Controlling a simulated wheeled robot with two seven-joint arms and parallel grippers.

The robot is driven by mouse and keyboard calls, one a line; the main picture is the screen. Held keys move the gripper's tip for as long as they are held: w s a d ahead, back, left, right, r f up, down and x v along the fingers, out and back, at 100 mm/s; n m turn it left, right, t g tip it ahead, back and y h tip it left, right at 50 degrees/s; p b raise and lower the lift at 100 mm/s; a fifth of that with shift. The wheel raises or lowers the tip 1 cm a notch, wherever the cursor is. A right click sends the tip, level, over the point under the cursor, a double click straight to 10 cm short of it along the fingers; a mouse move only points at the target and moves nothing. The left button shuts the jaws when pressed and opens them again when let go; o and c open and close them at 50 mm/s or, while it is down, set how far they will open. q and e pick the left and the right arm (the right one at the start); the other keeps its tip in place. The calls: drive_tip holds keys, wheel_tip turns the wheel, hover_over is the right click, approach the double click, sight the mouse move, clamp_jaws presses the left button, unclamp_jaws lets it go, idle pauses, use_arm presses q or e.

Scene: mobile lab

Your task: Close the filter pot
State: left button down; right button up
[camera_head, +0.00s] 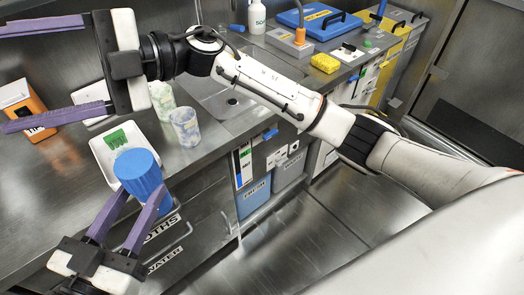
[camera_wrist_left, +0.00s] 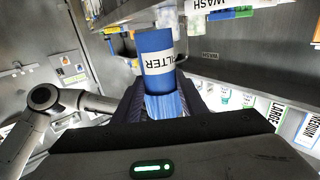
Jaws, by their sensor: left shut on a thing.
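The blue filter pot (camera_head: 136,166) is held over the counter's front edge in the head view. My left gripper (camera_head: 145,194) comes up from the lower left, its purple fingers shut on the pot. In the left wrist view the pot (camera_wrist_left: 153,42) has a white band with upside-down FILTER lettering. A lighter blue ribbed part (camera_wrist_left: 166,106) sits below it between the fingers. I cannot tell whether the pot has a lid on. My right gripper (camera_head: 8,78) is wide open and empty, above the counter at upper left, pointing left.
A white tray (camera_head: 98,155) with a green piece (camera_head: 116,137) stands just behind the pot. Two patterned cups (camera_head: 161,97) (camera_head: 185,124) stand to its right. An orange box (camera_head: 22,103) is at far left. My right arm crosses above the floor and counter.

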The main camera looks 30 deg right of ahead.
drive_tip(key=w+d+f+m+t, duration=0.7)
drive_tip(key=d+f+m+t, duration=0.1)
drive_tip(key=m+t, duration=0.6)
drive_tip(key=d+f+m+t+h, duration=0.35)
drive_tip(key=f+m+h, duration=0.2)
drive_tip(key=f, duration=0.25)
drive_tip(key=d+f+m+t+h, duration=0.3)
drive_tip(key=d+f+m+h, duration=0.25)
drive_tip(key=f, duration=0.35)
drive_tip(key=s+d+f+m+g+h, duration=0.2)
drive_tip(key=s+d+f, duration=0.15)
drive_tip(key=f, duration=0.35)
drive_tip(key=s+d+f+m+g+h, duration=0.1)
drive_tip(key=s+d+f+m+h, duration=0.2)
drive_tip(key=f, duration=0.5)
drive_tip(key=s+d+f+m+g, duration=0.1)
drive_tip(key=s+d+f+g, duration=0.1)
drive_tip(key=s+f, duration=0.4)
drive_tip(key=s+d+f+g+h, duration=0.1)
drive_tip(key=s+f+g, duration=0.3)
drive_tip(key=s, duration=0.8)
wheel_tip(320, 180, down, 3)
drive_tip(key=shift+d+r+m+h, duration=0.15)
drive_tip(key=shift+d+m+h, duration=0.15)
drive_tip(key=shift+d+m, duration=0.15)
use_arm(q)
drive_tip(key=shift+r, duration=0.15)
